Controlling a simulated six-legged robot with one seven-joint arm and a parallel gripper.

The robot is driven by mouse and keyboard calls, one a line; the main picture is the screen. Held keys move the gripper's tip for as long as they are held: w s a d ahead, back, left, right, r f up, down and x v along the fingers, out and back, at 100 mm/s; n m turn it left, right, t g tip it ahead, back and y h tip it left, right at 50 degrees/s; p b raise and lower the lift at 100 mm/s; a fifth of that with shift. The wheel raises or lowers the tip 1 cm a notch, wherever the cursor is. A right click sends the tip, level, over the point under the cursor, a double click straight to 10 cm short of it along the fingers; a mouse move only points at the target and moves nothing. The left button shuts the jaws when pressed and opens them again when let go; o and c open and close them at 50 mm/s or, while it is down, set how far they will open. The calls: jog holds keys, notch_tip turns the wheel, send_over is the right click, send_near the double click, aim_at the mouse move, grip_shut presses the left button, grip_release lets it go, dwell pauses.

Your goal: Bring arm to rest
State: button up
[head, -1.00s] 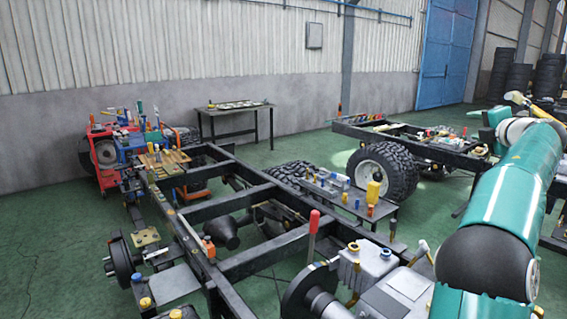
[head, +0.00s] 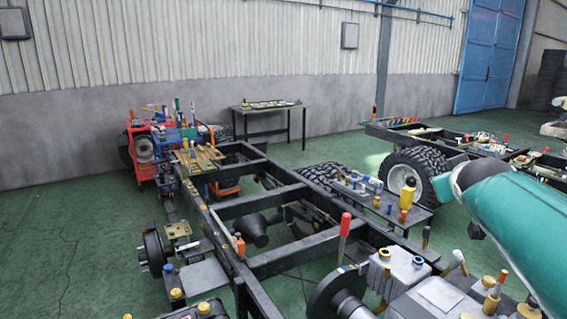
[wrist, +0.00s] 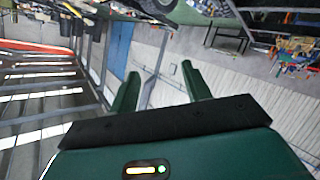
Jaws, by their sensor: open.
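My gripper (wrist: 160,88) shows in the wrist view with its two green fingers apart and nothing between them. The wrist view is turned far over, with the wall, the roof and the blue door beyond the fingers. In the head view my teal arm crosses the right edge, and the gripper itself is out of that picture. The near chassis frame (head: 262,206) fills the middle of the head view, and my arm is to the right of it.
A low bench with bottles (head: 408,214) stands right of the frame, near large tyres (head: 408,176). A second chassis (head: 455,145) is at the right back. A red tool cart (head: 150,150) and a dark table (head: 270,110) stand near the wall. The green floor (head: 70,240) at left is clear.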

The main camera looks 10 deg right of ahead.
jog(key=s+a+f+g+y, duration=0.3)
jog(key=s+a+f, duration=0.6)
jog(key=a, duration=0.4)
jog(key=s+a+f+g+y, duration=0.3)
jog(key=s+a+f+y, duration=0.1)
jog(key=s+a+f, duration=0.6)
jog(key=a+f, duration=0.2)
jog(key=a, duration=0.2)
jog(key=shift+s+g, duration=0.2)
jog(key=shift+g, duration=0.1)
jog(key=shift+f, duration=0.1)
